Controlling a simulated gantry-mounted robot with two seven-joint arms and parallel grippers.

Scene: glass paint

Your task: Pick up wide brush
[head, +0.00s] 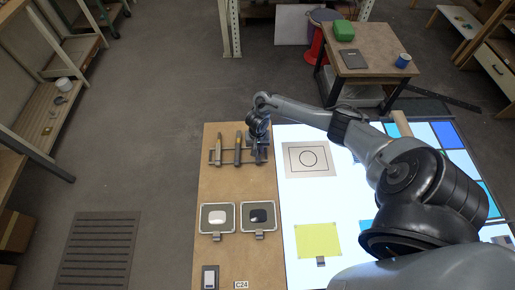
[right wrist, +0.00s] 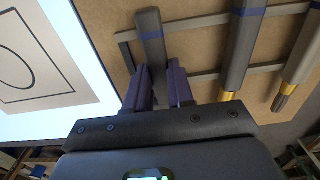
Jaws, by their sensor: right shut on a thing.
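My right gripper (right wrist: 161,78) is at the brush rack (head: 229,161), at the rack's right end in the head view (head: 258,138). My left gripper is not in view.
The rack stands on a brown board (head: 237,189) with two small trays, one white (head: 218,232) and one black (head: 258,231). To the right is a lit panel with a circle sheet (head: 292,167), a yellow sheet (head: 318,240) and blue panes. My right arm crosses above the panel.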

